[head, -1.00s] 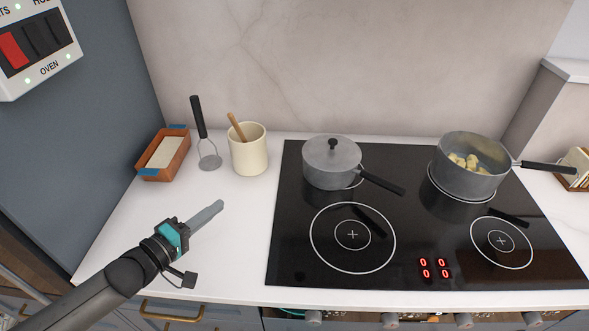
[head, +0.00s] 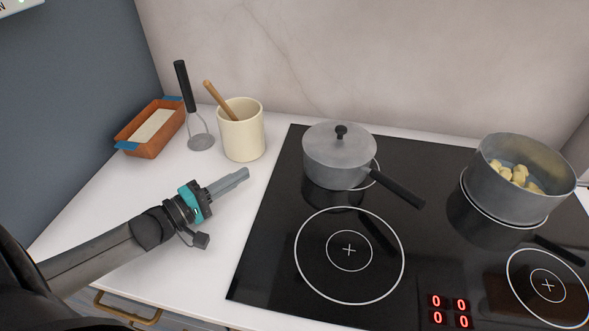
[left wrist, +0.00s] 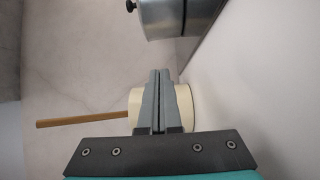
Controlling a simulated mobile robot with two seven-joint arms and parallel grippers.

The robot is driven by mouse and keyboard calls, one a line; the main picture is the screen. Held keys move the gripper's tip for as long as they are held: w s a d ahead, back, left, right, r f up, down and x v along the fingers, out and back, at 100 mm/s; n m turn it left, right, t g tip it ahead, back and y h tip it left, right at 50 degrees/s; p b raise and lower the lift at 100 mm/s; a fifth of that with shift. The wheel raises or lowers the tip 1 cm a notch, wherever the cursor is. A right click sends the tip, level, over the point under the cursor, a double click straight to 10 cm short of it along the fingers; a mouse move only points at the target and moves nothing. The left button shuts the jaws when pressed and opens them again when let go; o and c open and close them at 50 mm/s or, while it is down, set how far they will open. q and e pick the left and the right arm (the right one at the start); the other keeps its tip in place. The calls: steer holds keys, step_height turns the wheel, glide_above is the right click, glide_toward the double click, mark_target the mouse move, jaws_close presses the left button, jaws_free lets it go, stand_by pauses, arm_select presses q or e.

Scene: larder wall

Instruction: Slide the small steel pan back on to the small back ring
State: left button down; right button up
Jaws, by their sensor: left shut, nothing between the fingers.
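The small steel pan (head: 336,160), lidded with a black knob, stands on the hob at the back left, its dark handle pointing front right. The small back ring (head: 373,176) shows only as a white arc at the pan's right side; the pan hides the rest and sits off-centre to its left. The pan's side also shows at the top of the left wrist view (left wrist: 172,16). My left gripper (head: 246,173) is shut and empty, above the white worktop left of the hob, apart from the pan and pointing toward it. My right gripper is not in view.
A cream crock (head: 241,140) with a wooden spoon stands behind my left gripper, beside a masher (head: 200,140) and a terracotta dish (head: 150,140). A larger pot (head: 510,190) of yellowish pieces sits at the back right. The front left ring (head: 349,292) is bare.

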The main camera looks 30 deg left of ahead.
arm_select(q)
steer(key=shift+f, duration=0.4)
steer(key=shift+w+d, duration=0.1)
steer(key=shift+w, duration=0.25)
steer(key=b+x, duration=0.2)
steer(key=x, duration=0.7)
steer(key=d, duration=0.1)
steer(key=w+d, duration=0.1)
steer(key=d, duration=0.1)
steer(key=shift+w+r, duration=0.1)
steer(key=shift+w, duration=0.15)
steer(key=shift+w+d+b, duration=0.2)
steer(key=shift+d+b, duration=0.1)
steer(key=shift+d, duration=0.15)
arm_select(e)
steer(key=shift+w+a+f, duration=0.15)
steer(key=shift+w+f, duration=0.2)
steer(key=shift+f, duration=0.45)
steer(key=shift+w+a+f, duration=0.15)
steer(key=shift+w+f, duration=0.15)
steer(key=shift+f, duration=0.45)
